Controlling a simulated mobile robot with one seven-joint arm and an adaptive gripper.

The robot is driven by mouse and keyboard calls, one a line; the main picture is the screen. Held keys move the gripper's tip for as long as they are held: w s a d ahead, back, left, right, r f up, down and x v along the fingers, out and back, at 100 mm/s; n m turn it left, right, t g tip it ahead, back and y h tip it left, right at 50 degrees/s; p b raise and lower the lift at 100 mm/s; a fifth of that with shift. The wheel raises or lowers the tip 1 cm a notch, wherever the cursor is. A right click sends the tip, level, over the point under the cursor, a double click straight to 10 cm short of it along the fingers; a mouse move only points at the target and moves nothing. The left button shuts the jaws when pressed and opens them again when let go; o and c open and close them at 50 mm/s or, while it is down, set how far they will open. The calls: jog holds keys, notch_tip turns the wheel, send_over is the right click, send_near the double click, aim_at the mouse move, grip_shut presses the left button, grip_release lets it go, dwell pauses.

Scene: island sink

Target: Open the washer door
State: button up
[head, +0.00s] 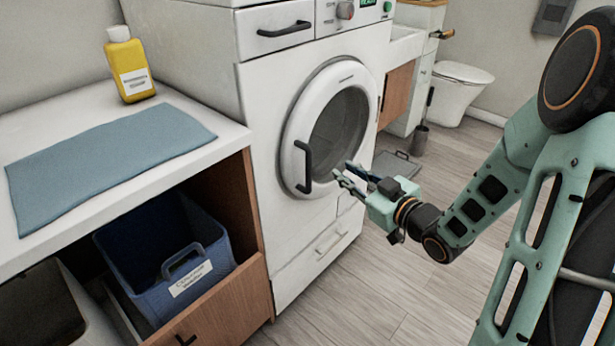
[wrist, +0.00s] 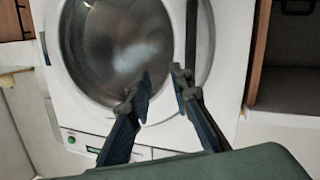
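The white washer (head: 300,210) stands in the middle of the head view. Its round door (head: 292,130) with dark glass looks shut. A dark vertical handle (head: 304,167) sits on the door's left side. My gripper (head: 348,176) is to the right of the handle, in front of the lower door, with its fingers apart and nothing between them. In the wrist view, the gripper (wrist: 163,84) is open before the door glass (wrist: 115,45), and the handle (wrist: 191,40) lies just beyond the right finger. I see no clear contact with the handle.
A white counter (head: 225,130) at left holds a yellow bottle (head: 129,66) and a blue cloth (head: 105,152). Below it, a blue bin (head: 165,275) sits in an open wooden drawer (head: 235,305). The floor (head: 360,285) in front of the washer is clear. A toilet (head: 455,90) stands behind.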

aim_at(311, 167)
jog(key=s+a+f+m+y+b, duration=0.1)
jog(key=s+a+m+y+b, duration=0.1)
jog(key=s+a+y, duration=0.1)
jog(key=shift+t+h, duration=0.3)
jog(key=b+x, duration=0.2)
jog(key=x, duration=0.8)
jog(key=shift+f, duration=0.15)
jog(key=shift+c, duration=0.4)
grip_shut()
